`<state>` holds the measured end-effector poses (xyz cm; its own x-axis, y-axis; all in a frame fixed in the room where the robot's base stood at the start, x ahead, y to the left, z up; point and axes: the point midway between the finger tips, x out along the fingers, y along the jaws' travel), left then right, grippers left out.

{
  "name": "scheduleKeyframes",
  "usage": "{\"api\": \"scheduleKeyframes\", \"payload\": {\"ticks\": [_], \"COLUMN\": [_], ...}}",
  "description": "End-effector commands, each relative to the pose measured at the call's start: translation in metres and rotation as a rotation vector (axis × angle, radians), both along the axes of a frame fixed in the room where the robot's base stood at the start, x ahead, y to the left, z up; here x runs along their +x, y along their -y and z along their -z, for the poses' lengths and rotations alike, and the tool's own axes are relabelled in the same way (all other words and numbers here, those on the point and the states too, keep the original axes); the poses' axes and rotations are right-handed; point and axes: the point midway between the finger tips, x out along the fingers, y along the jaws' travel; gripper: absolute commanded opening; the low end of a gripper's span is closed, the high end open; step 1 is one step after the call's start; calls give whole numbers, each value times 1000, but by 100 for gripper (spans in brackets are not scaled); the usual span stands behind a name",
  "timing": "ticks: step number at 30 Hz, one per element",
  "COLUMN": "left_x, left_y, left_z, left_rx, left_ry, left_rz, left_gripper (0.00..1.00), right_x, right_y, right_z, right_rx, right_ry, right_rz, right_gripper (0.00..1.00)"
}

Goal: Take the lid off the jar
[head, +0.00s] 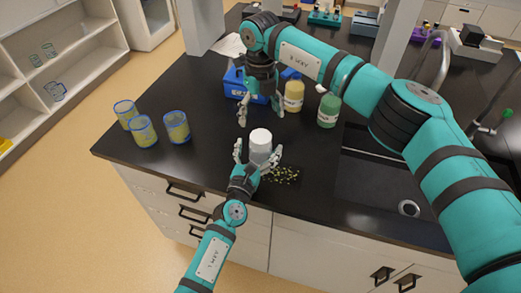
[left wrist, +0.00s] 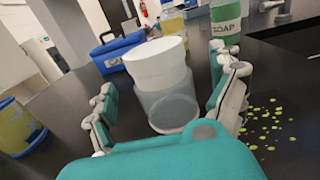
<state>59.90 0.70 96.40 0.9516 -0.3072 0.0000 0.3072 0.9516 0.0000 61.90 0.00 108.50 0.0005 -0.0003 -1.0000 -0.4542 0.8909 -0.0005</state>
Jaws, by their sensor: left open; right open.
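The jar has a translucent body (left wrist: 168,110) and a wide white lid (head: 260,136), and stands upright near the counter's front edge. In the left wrist view the lid (left wrist: 155,62) sits on top of the body. My left gripper (head: 257,152) is open, with one finger on each side of the jar; the left wrist view shows a gap at the left finger, and contact on the right is unclear. My right gripper (head: 260,112) is open and empty, pointing down just behind the jar. The jar's lower part is partly hidden by my left gripper in the head view.
Several yellowish beakers (head: 144,131) stand at the counter's left. A blue toolbox (head: 236,82), a yellow bottle (head: 293,95) and a green soap bottle (head: 328,110) are behind. Yellow bits (head: 285,175) lie right of the jar. A sink (head: 385,190) is at right.

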Motion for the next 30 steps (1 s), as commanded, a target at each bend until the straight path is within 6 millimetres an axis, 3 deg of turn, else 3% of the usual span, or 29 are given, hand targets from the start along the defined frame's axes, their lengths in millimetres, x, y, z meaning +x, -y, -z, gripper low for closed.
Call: {"api": "scheduleKeyframes", "payload": {"ticks": [6,16,30], "left_x": [18,19,19], "left_y": [6,7,6], "left_z": [0,0,0], "left_rx": [-1,-1,0], "left_ry": [1,0,0], "left_rz": [1,0,0], "left_gripper": [93,92,30], "right_x": [0,0,0], "right_y": [0,0,0], "right_z": [0,0,0], "right_rx": [0,0,0], "right_ry": [0,0,0], "right_rz": [0,0,0], "right_gripper": [81,81,81]}}
